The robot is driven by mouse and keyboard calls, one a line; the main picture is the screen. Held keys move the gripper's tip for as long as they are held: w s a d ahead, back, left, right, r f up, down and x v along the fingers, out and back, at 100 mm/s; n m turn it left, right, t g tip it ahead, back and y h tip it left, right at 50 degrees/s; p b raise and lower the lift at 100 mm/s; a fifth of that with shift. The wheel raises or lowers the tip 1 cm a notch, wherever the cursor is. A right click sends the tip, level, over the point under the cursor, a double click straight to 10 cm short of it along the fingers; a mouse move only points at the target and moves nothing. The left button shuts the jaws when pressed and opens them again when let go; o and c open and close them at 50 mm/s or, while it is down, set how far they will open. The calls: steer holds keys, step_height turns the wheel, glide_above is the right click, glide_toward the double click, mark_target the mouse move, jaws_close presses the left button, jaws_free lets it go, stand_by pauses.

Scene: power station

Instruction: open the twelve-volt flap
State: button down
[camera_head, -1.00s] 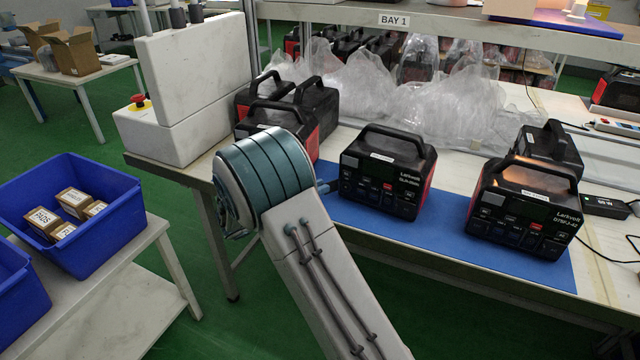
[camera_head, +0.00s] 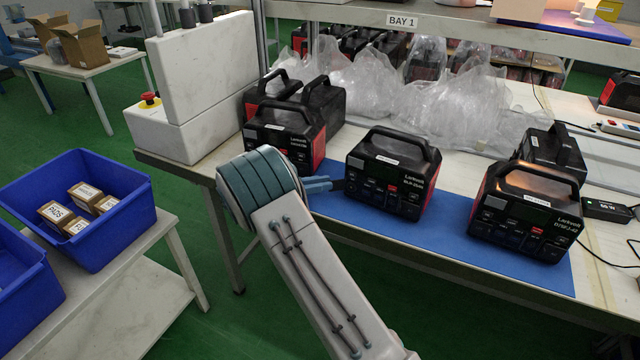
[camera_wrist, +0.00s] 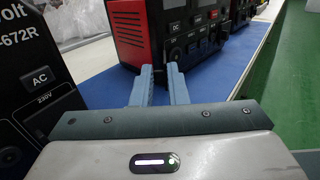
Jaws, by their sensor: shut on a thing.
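The middle power station (camera_head: 392,172), black with red sides and a carry handle, stands on the blue mat (camera_head: 450,237) with its panel of sockets facing the bench's front edge. My gripper (camera_head: 332,184) is at the lower left of this panel. In the wrist view, my gripper (camera_wrist: 161,70) has its two blue-grey fingers close together at the station's (camera_wrist: 150,25) lower front corner. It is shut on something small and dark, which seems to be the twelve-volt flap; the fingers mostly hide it. A round socket shows just beyond the fingertips.
Another station (camera_head: 527,215) stands to the right on the mat, with one behind it. More stations (camera_head: 285,135) stand at the back left, one close to my gripper's left in the wrist view (camera_wrist: 35,75). Plastic bags (camera_head: 450,110) lie behind. Blue bins (camera_head: 120,235) are at left.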

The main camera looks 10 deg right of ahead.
steer(key=c, duration=1.5)
jaws_free()
steer(key=shift+d, duration=0.1)
steer(key=a, duration=1.4)
steer(key=shift+s, duration=0.4)
steer(key=shift+d+p, duration=0.1)
steer(key=shift+p, duration=0.2)
